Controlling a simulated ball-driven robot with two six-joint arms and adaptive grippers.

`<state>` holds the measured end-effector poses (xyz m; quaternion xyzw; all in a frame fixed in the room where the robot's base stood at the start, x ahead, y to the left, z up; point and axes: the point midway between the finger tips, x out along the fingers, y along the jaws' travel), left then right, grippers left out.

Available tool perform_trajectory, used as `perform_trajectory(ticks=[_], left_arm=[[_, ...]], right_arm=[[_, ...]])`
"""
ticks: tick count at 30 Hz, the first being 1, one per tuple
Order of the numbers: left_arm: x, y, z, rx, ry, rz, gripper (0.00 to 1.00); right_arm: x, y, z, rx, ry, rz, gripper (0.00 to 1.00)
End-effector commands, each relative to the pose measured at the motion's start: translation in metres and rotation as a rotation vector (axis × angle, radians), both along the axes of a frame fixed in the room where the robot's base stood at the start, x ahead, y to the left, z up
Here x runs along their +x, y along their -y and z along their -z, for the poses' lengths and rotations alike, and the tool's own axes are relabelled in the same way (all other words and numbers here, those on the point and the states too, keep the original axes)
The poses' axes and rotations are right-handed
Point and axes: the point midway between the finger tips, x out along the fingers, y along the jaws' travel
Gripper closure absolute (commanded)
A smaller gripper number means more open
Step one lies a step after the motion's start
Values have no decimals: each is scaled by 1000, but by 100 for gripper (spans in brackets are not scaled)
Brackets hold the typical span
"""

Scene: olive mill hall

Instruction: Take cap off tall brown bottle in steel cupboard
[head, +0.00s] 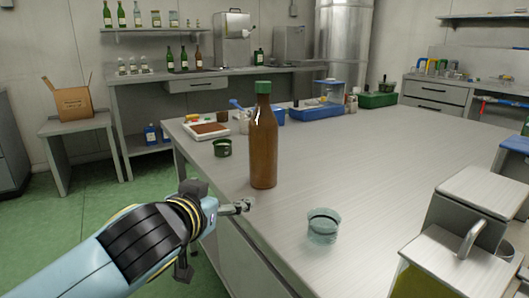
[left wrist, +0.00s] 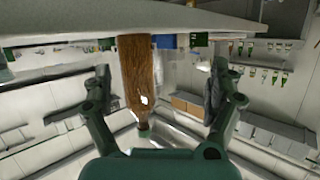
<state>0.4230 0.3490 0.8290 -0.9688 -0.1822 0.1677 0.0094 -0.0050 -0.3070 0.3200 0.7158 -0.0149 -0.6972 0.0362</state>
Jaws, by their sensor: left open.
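A tall brown bottle (head: 263,150) with a green cap (head: 263,87) stands upright on the steel table (head: 380,190), not in a cupboard. The cap sits on its neck. In the left wrist view the bottle (left wrist: 136,70) appears upside down, between the spread fingers in the picture, with the cap (left wrist: 143,127) at the bottom. My left gripper (head: 240,207) is open and empty near the table's left edge, in front of and left of the bottle's base; it also shows in the left wrist view (left wrist: 162,72). My right gripper is not in view.
A glass cup (head: 324,226) stands right of the bottle in front. A small dark green container (head: 222,148) and a white tray (head: 206,130) are behind left. A blue tray (head: 318,110) stands farther back. A steel container (head: 460,260) is front right. The table's right middle is clear.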

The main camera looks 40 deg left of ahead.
Motion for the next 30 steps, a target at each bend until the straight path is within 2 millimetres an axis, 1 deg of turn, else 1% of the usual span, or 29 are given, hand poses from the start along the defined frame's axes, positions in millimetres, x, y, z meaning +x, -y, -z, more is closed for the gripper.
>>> perform_trajectory(ticks=[1, 3, 6, 10, 13, 18, 25, 30], left_arm=[[11, 1, -10, 7, 60, 17, 9], [24, 4, -24, 13, 144, 48, 9], [39, 10, -41, 18, 242, 98, 9], [54, 18, -55, 18, 323, 156, 9], [68, 18, -60, 18, 343, 173, 9], [96, 12, -60, 18, 343, 173, 9], [115, 6, -61, 17, 341, 173, 9], [140, -5, -68, 19, 342, 172, 9]], right_arm=[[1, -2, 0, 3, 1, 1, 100], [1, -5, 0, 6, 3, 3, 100], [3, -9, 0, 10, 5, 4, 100], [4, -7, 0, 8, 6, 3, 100], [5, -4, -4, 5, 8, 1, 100], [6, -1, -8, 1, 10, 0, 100], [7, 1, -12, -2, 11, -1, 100], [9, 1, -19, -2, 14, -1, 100]])
